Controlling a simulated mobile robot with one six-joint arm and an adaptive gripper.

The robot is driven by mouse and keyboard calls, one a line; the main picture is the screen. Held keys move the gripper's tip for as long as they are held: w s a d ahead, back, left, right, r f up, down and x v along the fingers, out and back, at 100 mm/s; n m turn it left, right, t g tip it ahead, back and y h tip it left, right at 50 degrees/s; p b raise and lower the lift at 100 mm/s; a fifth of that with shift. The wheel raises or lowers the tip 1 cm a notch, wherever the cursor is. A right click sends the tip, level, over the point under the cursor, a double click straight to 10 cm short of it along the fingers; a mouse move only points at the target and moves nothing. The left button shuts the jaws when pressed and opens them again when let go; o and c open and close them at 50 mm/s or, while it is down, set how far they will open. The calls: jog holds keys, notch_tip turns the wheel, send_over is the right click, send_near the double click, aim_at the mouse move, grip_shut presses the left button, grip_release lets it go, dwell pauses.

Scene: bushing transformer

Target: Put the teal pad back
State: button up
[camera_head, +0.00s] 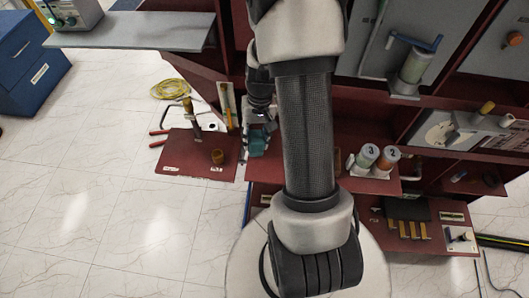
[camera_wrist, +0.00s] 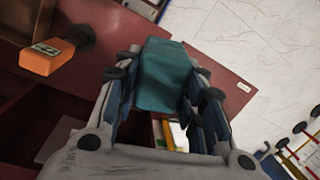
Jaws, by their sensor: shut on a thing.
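My gripper (camera_wrist: 165,90) is shut on the teal pad (camera_wrist: 163,72), which sits between its two fingers and sticks out past their tips in the wrist view. In the head view my gripper (camera_head: 256,148) hangs left of my thick arm link, with the teal pad (camera_head: 258,138) showing as a small dark teal patch. It is beside the right edge of a dark red board (camera_head: 176,165). Part of the pad and the fingers is hidden by the arm and gripper. I cannot tell whether the pad touches anything below.
The board carries an upright post (camera_head: 192,120) and a brown cylinder (camera_head: 217,156). Two numbered rolls (camera_head: 386,157) stand on a shelf to the right. In the wrist view an orange block (camera_wrist: 47,58) lies left of the gripper. Tiled floor (camera_head: 95,190) is open at left.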

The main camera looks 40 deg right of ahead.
jog(key=w+d+r+n+h, duration=0.1)
jog(key=w+d+r+h, duration=0.15)
jog(key=d, duration=0.35)
notch_tip(320, 180, down, 14)
jog(key=b, duration=0.3)
jog(key=shift+y, duration=0.35)
jog(key=shift+a+f+b, duration=0.1)
jog(key=shift+f+b, duration=0.7)
jog(key=shift+f, duration=1.65)
jog(key=shift+c, duration=0.4)
jog(key=o, duration=1)
